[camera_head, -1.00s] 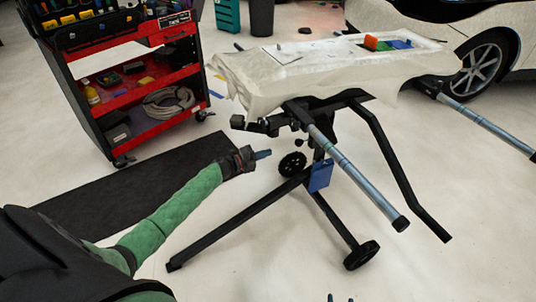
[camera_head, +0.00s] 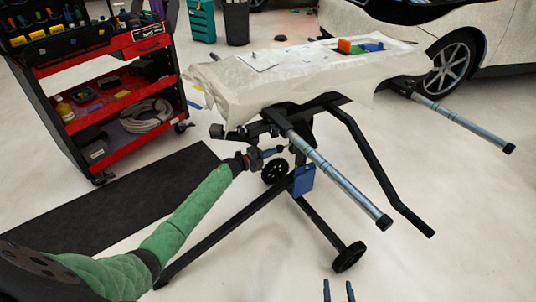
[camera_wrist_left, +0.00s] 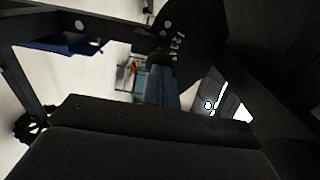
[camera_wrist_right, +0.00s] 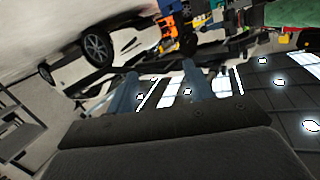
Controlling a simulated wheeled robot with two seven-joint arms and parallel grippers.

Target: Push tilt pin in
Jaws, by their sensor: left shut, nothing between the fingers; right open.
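The stand (camera_head: 300,122) holds a wrapped panel, with black tilt hardware under its near left end. A small black knob (camera_head: 281,149), which may be the tilt pin, shows just beyond the fingertips of my left gripper (camera_head: 272,152). Whether they touch it I cannot tell. In the left wrist view the blue fingers (camera_wrist_left: 158,85) are shut and empty, close to a black plate (camera_wrist_left: 188,35) with numbers and holes; the pin is not clear there. My right gripper (camera_head: 338,290) is open and empty at the bottom edge; its spread fingers (camera_wrist_right: 160,88) show in the right wrist view.
The white-wrapped panel (camera_head: 235,90) lies on top of the stand. A blue box (camera_head: 303,180) hangs below, beside a black wheel (camera_head: 275,171). A red tool cart (camera_head: 122,150) stands left, a car (camera_head: 490,50) back right. Floor is clear at lower right.

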